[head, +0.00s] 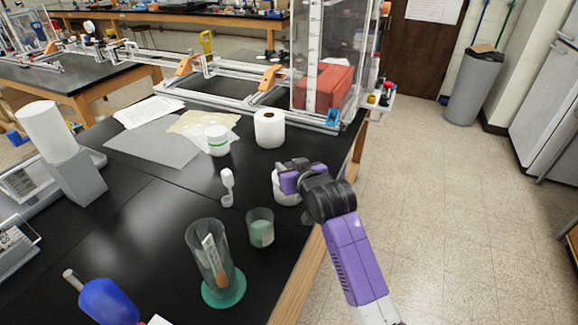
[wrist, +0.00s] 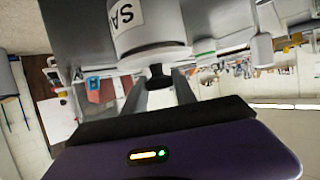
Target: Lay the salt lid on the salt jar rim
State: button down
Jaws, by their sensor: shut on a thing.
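The white salt jar (head: 288,190) stands near the table's right edge in the head view, partly covered by my gripper (head: 289,172). In the wrist view the jar (wrist: 150,17) shows upside down with a label of which "SA" can be read. My gripper (wrist: 158,77) is shut on the black knob of the salt lid (wrist: 152,54). The pale lid is at the jar's mouth end, roughly in line with it. I cannot tell whether it touches the rim. In the head view the lid is hidden by the gripper.
A green-tinted beaker (head: 260,229) and a tall cylinder on a green base (head: 223,290) stand in front. The table edge is close on the right.

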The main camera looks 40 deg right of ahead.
jog(key=shift+f, duration=0.2)
jog(key=c, duration=0.9)
grip_release()
jog(key=v, duration=0.7)
jog(key=shift+s+a+r+b, duration=0.2)
jog(key=shift+s+b, duration=0.1)
jog(key=shift+b, duration=0.1)
jog(key=shift+d+r, duration=0.1)
